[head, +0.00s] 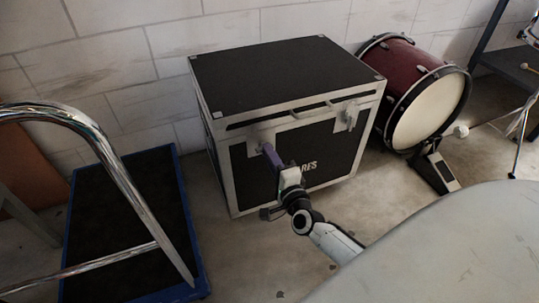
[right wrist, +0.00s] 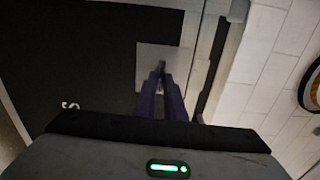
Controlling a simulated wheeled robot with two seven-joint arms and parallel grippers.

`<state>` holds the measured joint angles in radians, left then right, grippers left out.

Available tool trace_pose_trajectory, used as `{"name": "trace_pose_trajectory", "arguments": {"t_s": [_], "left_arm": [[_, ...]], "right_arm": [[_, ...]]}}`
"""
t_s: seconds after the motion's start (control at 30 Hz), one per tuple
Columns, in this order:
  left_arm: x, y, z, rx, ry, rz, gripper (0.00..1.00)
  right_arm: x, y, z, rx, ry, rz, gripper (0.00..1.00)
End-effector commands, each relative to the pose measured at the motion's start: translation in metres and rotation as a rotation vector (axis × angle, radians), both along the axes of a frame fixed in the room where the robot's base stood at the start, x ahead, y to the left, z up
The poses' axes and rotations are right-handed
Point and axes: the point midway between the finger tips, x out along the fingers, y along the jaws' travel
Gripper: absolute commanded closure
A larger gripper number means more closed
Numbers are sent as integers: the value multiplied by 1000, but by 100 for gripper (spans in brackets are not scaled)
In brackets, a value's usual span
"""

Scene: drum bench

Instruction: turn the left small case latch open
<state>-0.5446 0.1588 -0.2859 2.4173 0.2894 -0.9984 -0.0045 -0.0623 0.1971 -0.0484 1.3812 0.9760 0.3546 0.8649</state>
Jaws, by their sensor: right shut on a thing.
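The black case (head: 280,72) with silver edges stands on the floor against the wall, lid down. Its left latch (right wrist: 161,66) sits on a pale metal plate (right wrist: 150,55) on the front face and is mostly covered by my fingers. My right gripper (head: 267,150) reaches the upper left of the case front. In the right wrist view, its purple fingers (right wrist: 161,82) are closed together on the small latch piece. The latch's exact angle is hard to tell. The right latch (head: 348,115) is on the front at the right. My left gripper is out of view.
A dark red bass drum (head: 407,85) with a pedal (head: 438,171) stands right of the case. A blue-edged platform cart (head: 187,215) with a chrome handle (head: 125,180) is at the left. A grey rounded surface (head: 450,250) fills the lower right.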

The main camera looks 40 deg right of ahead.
Motion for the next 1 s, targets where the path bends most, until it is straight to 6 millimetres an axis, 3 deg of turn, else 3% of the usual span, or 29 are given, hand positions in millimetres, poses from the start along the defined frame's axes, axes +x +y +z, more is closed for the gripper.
{"name": "trace_pose_trajectory", "arguments": {"t_s": [0.33,0.37,0.47,0.77,1.0], "left_arm": [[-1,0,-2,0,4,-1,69],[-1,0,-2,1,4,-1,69],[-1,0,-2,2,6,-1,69],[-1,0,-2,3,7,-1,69],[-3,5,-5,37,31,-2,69]], "right_arm": [[-1,1,-2,8,1,0,100],[-1,1,-2,8,1,-1,85],[-1,0,-1,8,1,0,72],[-2,1,0,4,1,0,72],[-36,9,1,6,5,0,72]]}}
